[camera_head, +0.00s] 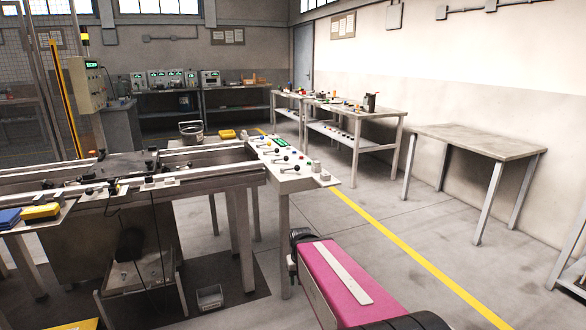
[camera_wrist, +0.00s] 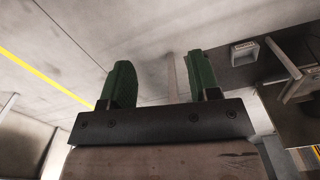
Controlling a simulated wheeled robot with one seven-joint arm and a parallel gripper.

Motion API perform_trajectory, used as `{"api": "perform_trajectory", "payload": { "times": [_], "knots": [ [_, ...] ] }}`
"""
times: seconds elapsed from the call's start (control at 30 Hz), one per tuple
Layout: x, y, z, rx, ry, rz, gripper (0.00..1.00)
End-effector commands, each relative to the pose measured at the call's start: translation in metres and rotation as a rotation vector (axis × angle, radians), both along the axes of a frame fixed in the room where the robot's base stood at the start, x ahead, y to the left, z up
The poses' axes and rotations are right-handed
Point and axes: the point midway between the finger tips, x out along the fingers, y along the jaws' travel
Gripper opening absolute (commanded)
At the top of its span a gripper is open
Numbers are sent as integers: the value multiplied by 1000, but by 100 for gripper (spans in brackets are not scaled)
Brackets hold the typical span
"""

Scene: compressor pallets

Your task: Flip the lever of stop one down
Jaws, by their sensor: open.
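A light control panel (camera_head: 318,181) at the end of the conveyor carries several small levers with dark knobs, among them one lever (camera_head: 282,159) near its middle. More dark-knobbed parts (camera_head: 88,191) sit along the conveyor's near rail. I cannot tell which lever belongs to stop one, and the labels are too small to read. No lever shows in the wrist view. In the head view my arm is low at the front, right of the panel, apart from it.
The conveyor frame (camera_head: 205,182) fills the left. A grey box (camera_head: 210,297) lies on the floor under it, and also shows in the wrist view (camera_wrist: 243,53). An empty table (camera_head: 478,139) stands right. The floor beside the yellow line (camera_head: 400,251) is clear.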

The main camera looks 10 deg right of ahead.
Motion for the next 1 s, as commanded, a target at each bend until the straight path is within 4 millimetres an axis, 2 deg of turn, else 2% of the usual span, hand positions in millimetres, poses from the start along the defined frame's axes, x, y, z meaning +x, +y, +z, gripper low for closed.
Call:
{"api": "perform_trajectory", "payload": {
  "times": [0.03, 0.17, 0.2, 0.27, 0.47, 0.77, 1.0],
  "knots": [
    [0, 0, 0, 0, 0, 0, 46],
    [6, 0, 3, 1, -10, 11, 4],
    [10, -1, 6, 2, -18, 20, 0],
    [20, -1, 11, 4, -36, 40, 0],
    [70, -5, 47, 6, -137, 154, 0],
    [146, -13, 118, -22, -305, 351, 0],
    [200, -22, 186, -74, -437, 505, 0]
  ]
}}
